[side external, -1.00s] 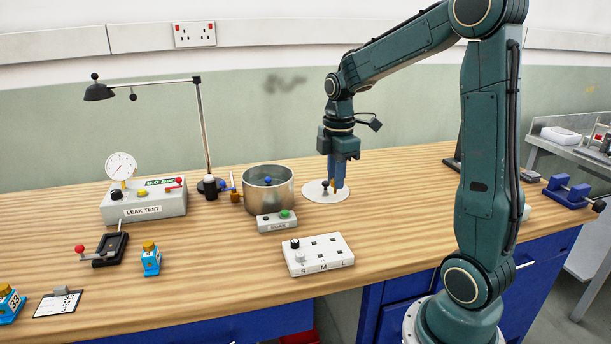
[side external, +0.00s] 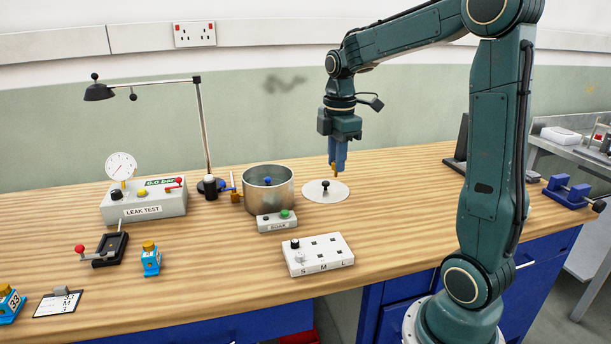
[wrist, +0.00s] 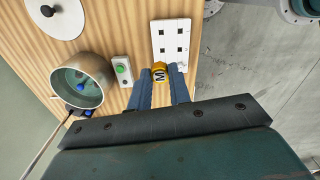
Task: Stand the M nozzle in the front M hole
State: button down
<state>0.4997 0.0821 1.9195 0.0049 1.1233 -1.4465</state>
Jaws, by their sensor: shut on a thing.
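The M nozzle (wrist: 160,73) is yellow with a black M on a white label, and it shows between my fingertips in the wrist view. The white block (side external: 318,265) marked S, M, L stands nearer the front edge, below and left of my gripper in the side view. Square dark holes show in it at M and L, front and back. The block also shows in the wrist view (wrist: 163,41).
The white disc (side external: 313,194) has a black knob. A steel pot (side external: 268,194) and a SOAK box (side external: 276,224) stand left of it. The LEAK TEST box (side external: 145,204) and lamp are farther left. A black-topped piece (side external: 295,243) stands at the block's S end.

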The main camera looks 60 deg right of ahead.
jog(key=a+f, duration=0.7)
jog(key=f, duration=0.5)
jog(key=shift+f, duration=0.15)
jog(key=shift+f, duration=2.35)
jog(key=shift+f, duration=1.5)
dwell(0.8)
jog(key=c, duration=1.2)
grip_release()
jog(key=shift+r, duration=0.1)
